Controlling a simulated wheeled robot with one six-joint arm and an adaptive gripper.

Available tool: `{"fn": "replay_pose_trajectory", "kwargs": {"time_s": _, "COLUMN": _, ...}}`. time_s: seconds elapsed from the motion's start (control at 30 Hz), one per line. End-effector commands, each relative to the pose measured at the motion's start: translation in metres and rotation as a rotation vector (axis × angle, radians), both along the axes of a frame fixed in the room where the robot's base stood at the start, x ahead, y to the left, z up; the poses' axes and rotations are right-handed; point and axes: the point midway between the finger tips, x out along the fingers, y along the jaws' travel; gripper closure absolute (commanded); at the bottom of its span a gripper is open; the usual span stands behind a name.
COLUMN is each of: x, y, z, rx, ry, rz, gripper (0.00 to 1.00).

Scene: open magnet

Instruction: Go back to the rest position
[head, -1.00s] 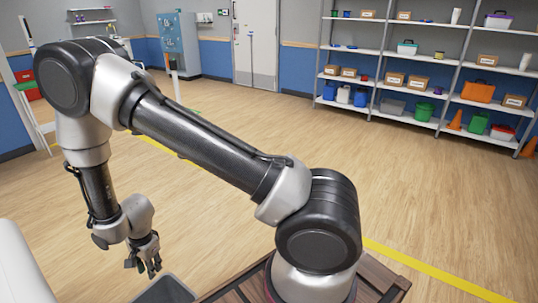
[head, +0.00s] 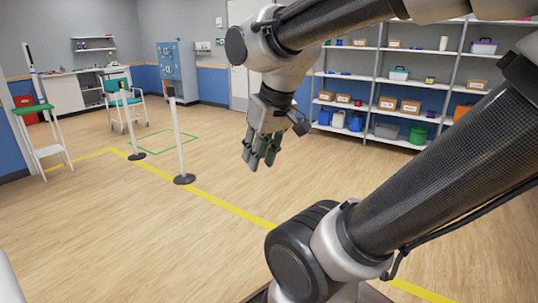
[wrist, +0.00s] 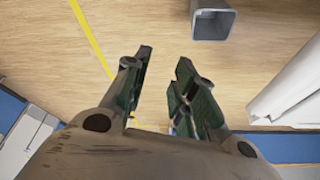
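My gripper (head: 260,155) hangs in the air near the middle of the head view, fingers pointing down, above the open wooden floor (head: 215,240). In the wrist view, the two green-padded fingers of my gripper (wrist: 162,95) stand apart with a gap between them. Nothing shows between them. My arm is folded, with its links crossing the upper and right side of the head view.
A grey bin (wrist: 212,22) stands below in the wrist view. Shelves (head: 375,95) with boxes and tubs line the back wall. Two posts (head: 180,145) stand near the yellow floor line.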

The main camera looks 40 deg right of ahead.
Motion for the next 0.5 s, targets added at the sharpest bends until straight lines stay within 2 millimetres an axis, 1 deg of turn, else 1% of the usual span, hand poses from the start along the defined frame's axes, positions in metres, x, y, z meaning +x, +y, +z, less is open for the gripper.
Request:
{"fn": "replay_pose_trajectory", "kwargs": {"time_s": 0.03, "x": -0.010, "y": -0.004, "z": 0.002, "rx": -0.013, "ry": -0.010, "rz": 0.012, "gripper": 0.73}}
{"fn": "replay_pose_trajectory", "kwargs": {"time_s": 0.07, "x": -0.015, "y": -0.005, "z": 0.002, "rx": -0.019, "ry": -0.012, "rz": 0.021, "gripper": 0.73}}
{"fn": "replay_pose_trajectory", "kwargs": {"time_s": 0.17, "x": -0.023, "y": -0.008, "z": 0.003, "rx": -0.032, "ry": -0.015, "rz": 0.039, "gripper": 0.73}}
{"fn": "replay_pose_trajectory", "kwargs": {"time_s": 0.5, "x": -0.024, "y": -0.008, "z": 0.003, "rx": -0.033, "ry": -0.015, "rz": 0.043, "gripper": 0.73}}
